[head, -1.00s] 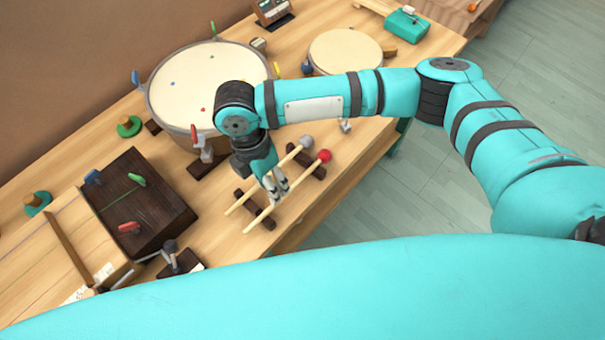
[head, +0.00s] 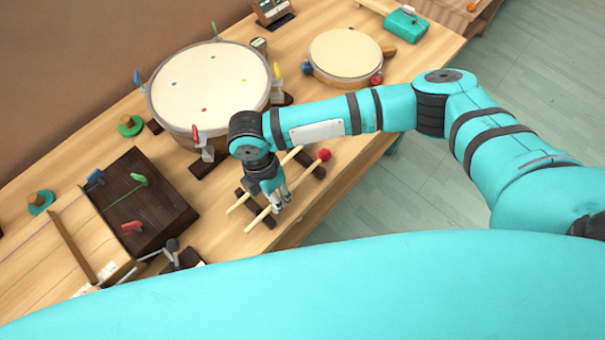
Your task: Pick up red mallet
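The red mallet (head: 324,155) has a red ball head and a pale wooden stick. It lies across dark rests on the table, head toward the upper right. A second pale mallet (head: 238,204) lies beside it on the left; its head is hidden behind my arm. My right gripper (head: 280,203) points down over the middle of the red mallet's stick. Its fingertips look slightly apart, with the stick passing at or between them; contact is not clear. My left gripper is not in view.
Dark rests (head: 319,172) hold the mallets near the table's front edge. A large drum (head: 208,80) and a smaller drum (head: 345,53) stand behind. A dark wooden box (head: 160,205) is to the left. Bare table (head: 345,165) lies right of the mallets.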

